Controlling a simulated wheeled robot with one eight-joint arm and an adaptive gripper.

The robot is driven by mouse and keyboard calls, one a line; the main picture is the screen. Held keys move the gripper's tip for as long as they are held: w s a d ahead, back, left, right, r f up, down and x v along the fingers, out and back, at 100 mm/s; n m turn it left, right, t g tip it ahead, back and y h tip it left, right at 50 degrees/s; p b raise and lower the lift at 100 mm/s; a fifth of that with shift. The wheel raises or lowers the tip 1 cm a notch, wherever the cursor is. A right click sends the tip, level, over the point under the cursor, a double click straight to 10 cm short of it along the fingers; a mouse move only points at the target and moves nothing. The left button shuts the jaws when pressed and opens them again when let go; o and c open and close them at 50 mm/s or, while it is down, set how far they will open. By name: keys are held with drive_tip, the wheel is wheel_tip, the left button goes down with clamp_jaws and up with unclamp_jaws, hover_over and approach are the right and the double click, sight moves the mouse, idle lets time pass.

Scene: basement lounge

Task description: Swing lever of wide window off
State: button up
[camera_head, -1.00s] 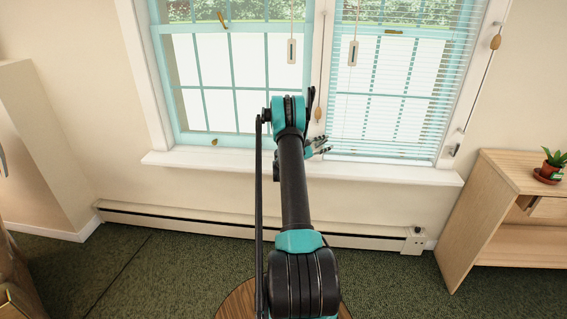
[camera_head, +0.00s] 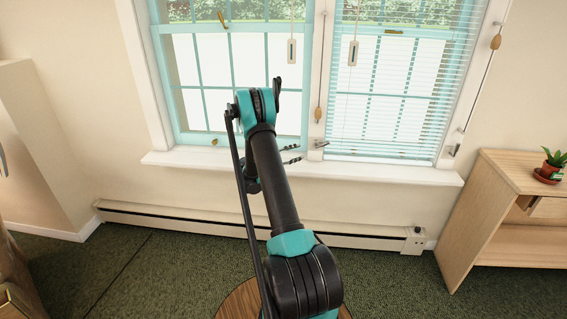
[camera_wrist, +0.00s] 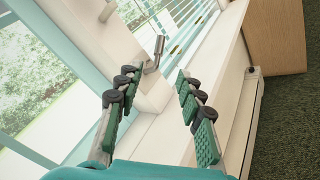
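The wide window (camera_head: 323,60) has teal sashes in a white frame. A small metal lever (camera_head: 320,144) sits at the bottom of its centre post; it also shows in the wrist view (camera_wrist: 155,52), sticking out beyond my fingertips. My gripper (camera_head: 294,154) is just left of this lever, above the sill. In the wrist view my gripper (camera_wrist: 156,78) is open and empty, its two padded fingers well apart, with the lever ahead of the gap and not touched. A second metal lever (camera_head: 454,150) is at the window's lower right corner.
The white sill (camera_head: 400,174) runs under the window, with a baseboard heater (camera_head: 180,219) below. Blinds (camera_head: 390,100) cover the right pane, and cords with wooden toggles hang nearby. A wooden cabinet (camera_head: 500,190) with a potted plant (camera_head: 551,164) stands at right.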

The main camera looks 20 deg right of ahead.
drive_tip(key=s+a+r+m+y, duration=0.2)
drive_tip(key=s+a+r+y, duration=0.1)
drive_tip(key=s+a, duration=0.3)
drive_tip(key=s+a+r+m+t+y, duration=0.1)
drive_tip(key=s+a+r+y, duration=0.3)
drive_tip(key=s, duration=0.5)
drive_tip(key=shift+a+r+m+t+y, duration=0.3)
drive_tip(key=shift+a+m+y, duration=0.7)
drive_tip(key=shift+a, duration=0.75)
drive_tip(key=shift+c, duration=0.3)
